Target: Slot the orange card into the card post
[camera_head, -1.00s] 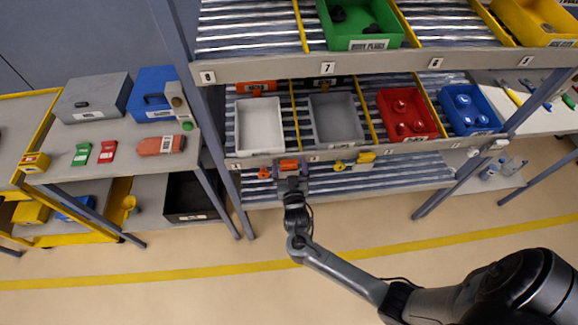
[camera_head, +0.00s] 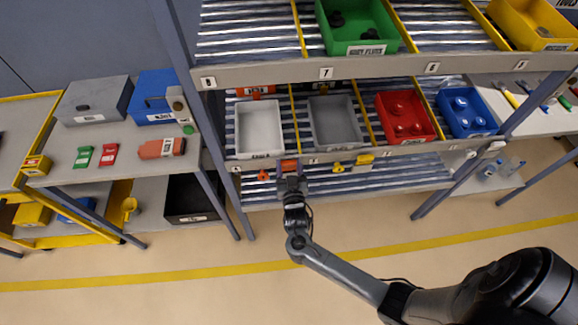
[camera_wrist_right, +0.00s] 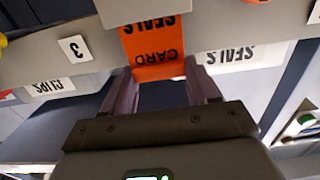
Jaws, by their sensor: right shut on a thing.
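The orange card (camera_wrist_right: 152,50), with upside-down lettering, stands in front of the shelf's front rail in the right wrist view. In the head view the card (camera_head: 289,165) shows small at that rail, below the white bin. My right gripper (camera_head: 291,183) is just below the rail. In the wrist view the two fingers of my right gripper (camera_wrist_right: 163,88) stand on either side of the card's lower end, shut on it. The card's upper part overlaps the rail; I cannot tell whether it touches. I cannot make out the card post for sure. My left gripper is not in view.
Above the rail sit a white bin (camera_head: 259,128), a grey bin (camera_head: 334,122), a red bin (camera_head: 405,116) and a blue bin (camera_head: 468,111). A side table (camera_head: 130,135) stands at left. Floor below is clear.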

